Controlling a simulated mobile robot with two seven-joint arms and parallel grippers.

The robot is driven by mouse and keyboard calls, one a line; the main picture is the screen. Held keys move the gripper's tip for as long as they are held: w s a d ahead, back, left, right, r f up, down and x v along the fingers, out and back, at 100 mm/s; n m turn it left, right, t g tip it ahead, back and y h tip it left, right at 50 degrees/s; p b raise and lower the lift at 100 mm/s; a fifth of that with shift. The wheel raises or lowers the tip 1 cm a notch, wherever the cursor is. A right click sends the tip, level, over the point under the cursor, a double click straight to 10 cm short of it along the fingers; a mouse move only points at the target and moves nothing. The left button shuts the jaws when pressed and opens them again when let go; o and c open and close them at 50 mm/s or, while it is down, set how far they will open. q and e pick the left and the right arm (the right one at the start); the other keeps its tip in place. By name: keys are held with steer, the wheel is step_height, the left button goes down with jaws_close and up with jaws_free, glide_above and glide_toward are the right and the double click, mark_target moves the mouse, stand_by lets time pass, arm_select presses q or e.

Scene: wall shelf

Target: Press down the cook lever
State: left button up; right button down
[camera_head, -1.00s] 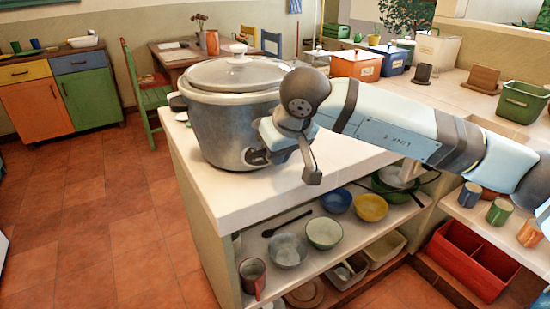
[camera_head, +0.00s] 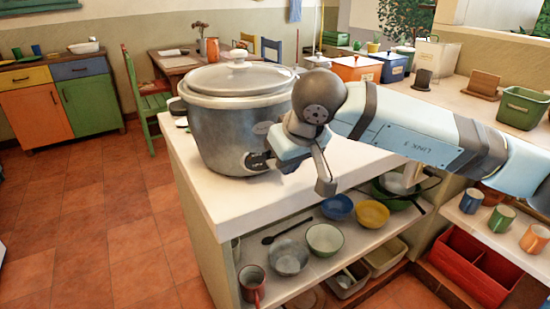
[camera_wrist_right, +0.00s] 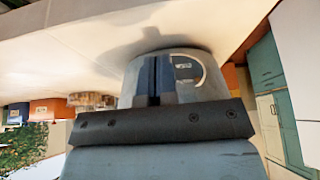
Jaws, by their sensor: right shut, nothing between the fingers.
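A large grey rice cooker (camera_head: 225,135) with a pale lid stands near the corner of the white counter. Its dark control panel with the cook lever (camera_head: 257,162) is low on its front, and the lever's exact position is too small to tell. My right gripper (camera_head: 273,163) is shut and empty, just right of the panel in the head view. In the right wrist view the shut fingers (camera_wrist_right: 153,78) stand in front of the cooker's grey body (camera_wrist_right: 208,88), beside the round-edged panel (camera_wrist_right: 187,67). I cannot tell whether they touch it. My left gripper is out of view.
The white counter top (camera_head: 230,195) is clear in front of the cooker. Bowls, including a blue one (camera_head: 338,207) and a yellow one (camera_head: 372,214), and a mug (camera_head: 252,285) fill the shelf below. Orange and blue canisters (camera_head: 357,68) stand on the rear counter.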

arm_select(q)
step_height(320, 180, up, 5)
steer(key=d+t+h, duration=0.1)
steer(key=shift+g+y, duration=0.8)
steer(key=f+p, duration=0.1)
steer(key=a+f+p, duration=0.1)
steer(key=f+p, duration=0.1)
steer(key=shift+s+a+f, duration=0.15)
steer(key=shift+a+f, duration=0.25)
arm_select(e)
steer(key=v, duration=1.4)
steer(key=shift+s+r, duration=0.25)
steer(key=shift+r, duration=0.05)
steer(key=shift+d, duration=0.1)
